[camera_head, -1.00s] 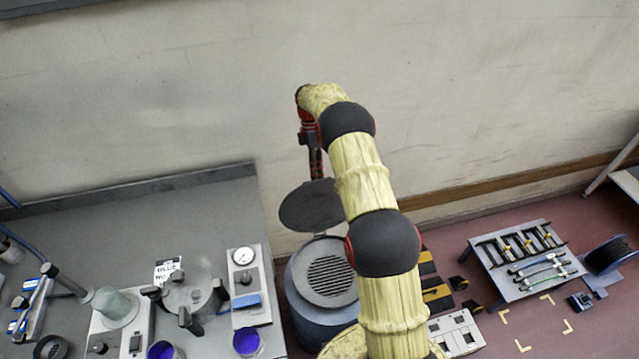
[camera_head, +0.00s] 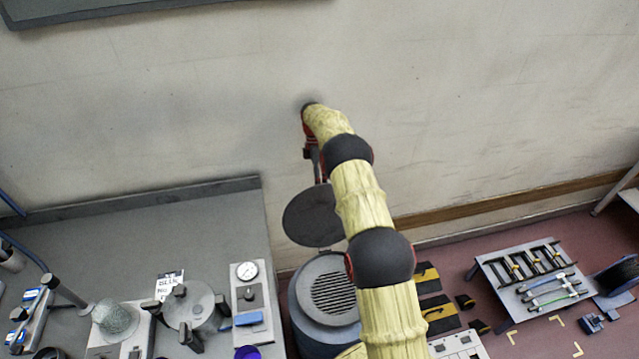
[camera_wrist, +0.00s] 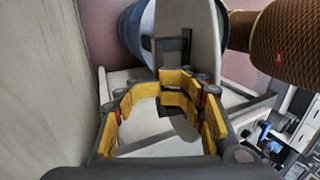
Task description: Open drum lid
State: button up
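The drum (camera_head: 306,335) is a blue-grey cylinder with a slotted grille on top, below my arm. Its lid (camera_head: 308,216) is a dark round disc tipped up steeply behind the opening, between drum and wall. In the wrist view the lid (camera_wrist: 207,45) appears nearly edge-on, with a dark handle bracket (camera_wrist: 172,48) on its left face. My gripper (camera_wrist: 168,84) reaches it from the wall side; its yellow-padded fingers come together at the handle and look shut on it. The fingertips partly hide the handle.
A grey bench (camera_head: 110,235) with a gauge box (camera_head: 248,290) and a clamped pot (camera_head: 190,308) stands left of the drum. The wall is close behind my gripper. A low rack (camera_head: 530,275) and striped blocks (camera_head: 432,305) lie on the floor at right.

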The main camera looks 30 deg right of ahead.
jog(key=shift+o, duration=1.4)
jog(key=shift+x, duration=0.9)
jog(key=shift+w+r, duration=0.15)
jog(key=shift+r, duration=0.1)
